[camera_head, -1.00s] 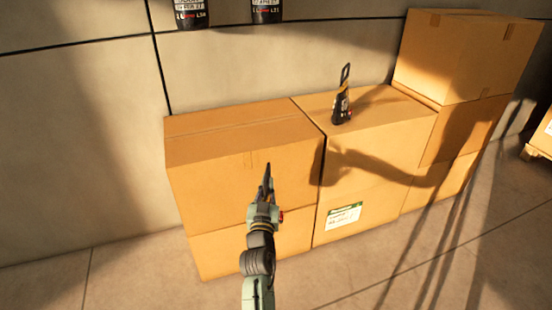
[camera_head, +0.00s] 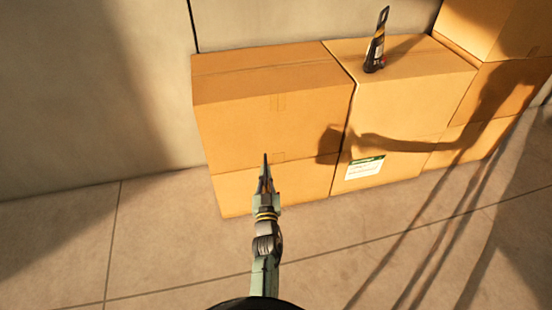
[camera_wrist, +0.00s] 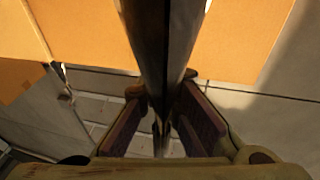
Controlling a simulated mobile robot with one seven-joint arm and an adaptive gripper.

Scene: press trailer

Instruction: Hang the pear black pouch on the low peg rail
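The black pouch (camera_head: 376,50) stands upright on top of the right front cardboard box, with a tall loop at its top and yellow, white and red marks. My gripper (camera_head: 265,162) is in front of the left box, lower than the pouch and to its left, well apart from it. The peg rail is not in view.
The left cardboard box stack (camera_head: 270,110) stands against the concrete wall (camera_head: 90,90). A taller stack (camera_head: 495,30) is at the right. The floor (camera_head: 150,250) in front is clear. My arm's shadow falls across the boxes.

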